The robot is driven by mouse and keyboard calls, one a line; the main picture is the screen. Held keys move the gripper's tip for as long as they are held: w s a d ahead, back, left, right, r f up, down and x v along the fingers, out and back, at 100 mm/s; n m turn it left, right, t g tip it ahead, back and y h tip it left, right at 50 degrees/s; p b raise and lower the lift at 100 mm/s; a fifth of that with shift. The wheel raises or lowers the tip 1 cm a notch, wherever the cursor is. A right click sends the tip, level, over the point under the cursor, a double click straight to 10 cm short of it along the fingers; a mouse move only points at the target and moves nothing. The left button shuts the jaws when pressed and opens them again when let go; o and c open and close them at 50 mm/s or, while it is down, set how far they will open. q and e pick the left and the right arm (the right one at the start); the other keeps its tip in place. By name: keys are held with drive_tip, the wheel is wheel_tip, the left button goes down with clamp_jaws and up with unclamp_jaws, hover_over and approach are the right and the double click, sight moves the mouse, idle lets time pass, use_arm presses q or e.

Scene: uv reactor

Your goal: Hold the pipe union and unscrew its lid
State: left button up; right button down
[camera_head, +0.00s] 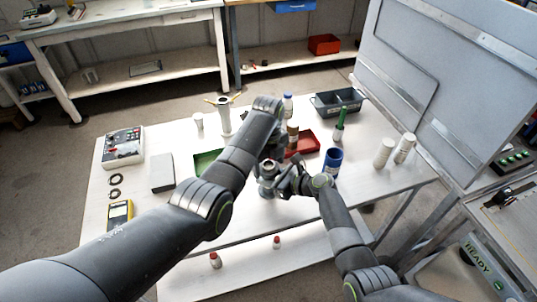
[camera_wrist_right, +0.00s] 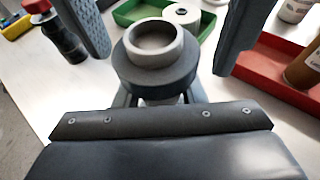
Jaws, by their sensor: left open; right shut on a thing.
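The pipe union (camera_head: 267,184) stands upright near the front middle of the white table. In the right wrist view it is a grey round fitting with a wide dark collar (camera_wrist_right: 155,80) and a lighter open ring on top. I cannot tell exactly where its lid begins. My right gripper (camera_head: 283,183) comes from the right and is shut on the union low down; its fingers (camera_wrist_right: 157,100) show below the collar. My left gripper (camera_head: 268,157) is above the union and open. Its two textured fingers stand apart on either side of the ring in the right wrist view.
A green tray (camera_head: 205,163) lies left of the union and a red tray (camera_head: 308,142) behind it. A blue cup (camera_head: 332,162) and white cylinders (camera_head: 384,153) stand to the right. A grey box (camera_head: 161,173) and a yellow meter (camera_head: 119,215) are at left. A grey panel rises at right.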

use_arm(q)
drive_tip(key=shift+f, duration=0.3)
drive_tip(key=c, duration=1)
drive_tip(key=n, duration=1.3)
drive_tip(key=shift+r+n, duration=0.1)
drive_tip(key=shift+n, duration=0.2)
drive_tip(key=o, duration=1.1)
drive_tip(key=shift+d, duration=0.1)
drive_tip(key=shift+s, duration=0.1)
